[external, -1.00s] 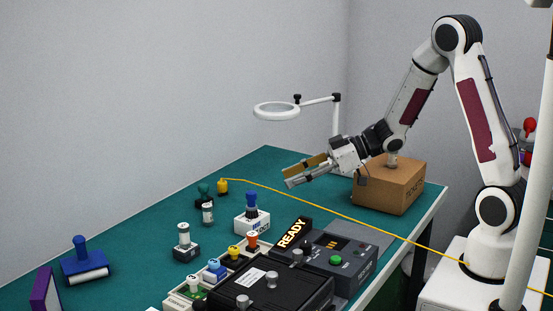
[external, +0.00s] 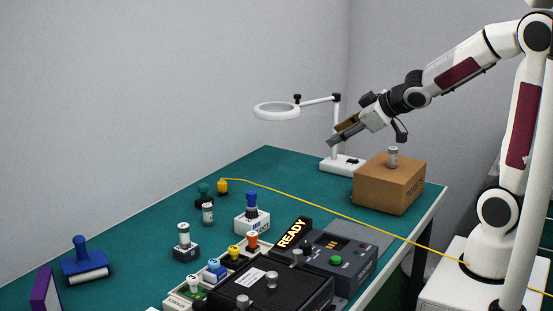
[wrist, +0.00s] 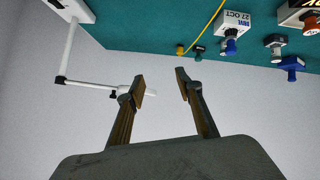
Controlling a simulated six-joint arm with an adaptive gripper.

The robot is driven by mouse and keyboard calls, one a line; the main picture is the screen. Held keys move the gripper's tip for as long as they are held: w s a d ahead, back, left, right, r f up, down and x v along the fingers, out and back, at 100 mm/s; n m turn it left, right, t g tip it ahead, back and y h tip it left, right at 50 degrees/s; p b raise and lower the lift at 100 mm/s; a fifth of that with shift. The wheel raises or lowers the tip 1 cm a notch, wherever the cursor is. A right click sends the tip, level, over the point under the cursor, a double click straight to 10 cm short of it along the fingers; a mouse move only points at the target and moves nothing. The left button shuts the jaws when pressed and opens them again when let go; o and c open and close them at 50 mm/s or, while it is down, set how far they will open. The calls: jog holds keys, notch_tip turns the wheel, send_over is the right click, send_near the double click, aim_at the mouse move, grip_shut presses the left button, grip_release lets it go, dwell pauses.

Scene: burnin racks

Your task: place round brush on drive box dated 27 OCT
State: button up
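The drive box (external: 252,224) is a white box on the green bench, with a blue-knobbed piece upright on top. In the wrist view the white box (wrist: 237,17) shows a 27 OCT label, and the blue knob (wrist: 231,46) hangs below it in the picture. I cannot tell for sure which item is the round brush; the blue-knobbed piece (external: 252,200) on the box may be it. My gripper (external: 334,138) is raised near the magnifier lamp, well apart from the box. In the wrist view my gripper (wrist: 163,82) has its fingers apart with nothing between them.
A brown carton (external: 385,187) carries a small grey cylinder (external: 393,156). The lamp (external: 337,130) stands beside my gripper. Stamp-like pieces (external: 204,194), a blue stamp (external: 80,255) and a dark console (external: 335,262) occupy the bench. A yellow cable (external: 320,212) crosses it.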

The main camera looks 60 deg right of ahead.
jog(key=s+a+m+g, duration=0.1)
jog(key=s+a+g, duration=0.1)
jog(key=s, duration=1)
jog(key=s+a+m+g+y, duration=0.1)
jog(key=s+a+g, duration=0.2)
jog(key=s, duration=0.9)
jog(key=shift+s+a+f+m, duration=0.2)
jog(key=shift+a+m, duration=0.2)
jog(key=shift+a, duration=0.25)
